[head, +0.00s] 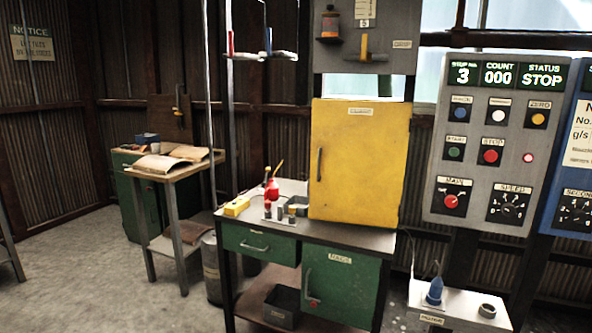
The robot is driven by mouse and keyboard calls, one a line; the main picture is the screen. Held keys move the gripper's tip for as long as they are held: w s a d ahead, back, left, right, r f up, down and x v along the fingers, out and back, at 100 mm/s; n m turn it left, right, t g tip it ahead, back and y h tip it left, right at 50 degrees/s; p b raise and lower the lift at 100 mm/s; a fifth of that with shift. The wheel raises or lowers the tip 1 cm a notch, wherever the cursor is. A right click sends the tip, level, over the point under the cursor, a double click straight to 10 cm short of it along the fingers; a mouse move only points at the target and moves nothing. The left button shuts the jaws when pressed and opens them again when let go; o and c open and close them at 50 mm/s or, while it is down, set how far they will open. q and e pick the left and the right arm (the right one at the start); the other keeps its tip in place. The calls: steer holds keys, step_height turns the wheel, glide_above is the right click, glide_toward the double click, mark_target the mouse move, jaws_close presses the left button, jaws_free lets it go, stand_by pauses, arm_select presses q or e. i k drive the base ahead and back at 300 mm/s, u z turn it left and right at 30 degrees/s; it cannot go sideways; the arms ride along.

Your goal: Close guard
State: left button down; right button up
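No part that I can name for sure as the guard shows in the head view. A yellow cabinet (370,165) with a dark upright handle (319,164) on its left side stands on the workbench (350,237). Its front looks flat and shut; its label is too small to read. The grey control panel (478,190) at the right reads 3, COUNT 000 and STATUS STOP. Neither of my grippers is in view.
The green bench has a drawer (258,244) and a door (340,287), with a red bottle (272,190) and small items on top. A wooden stand (176,176) with an open book is at left. A low white box (460,307) is at lower right. Floor at left is clear.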

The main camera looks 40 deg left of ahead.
mark_target(359, 148)
steer(key=u, duration=0.55)
steer(key=i, duration=1.1)
steer(key=u, duration=0.35)
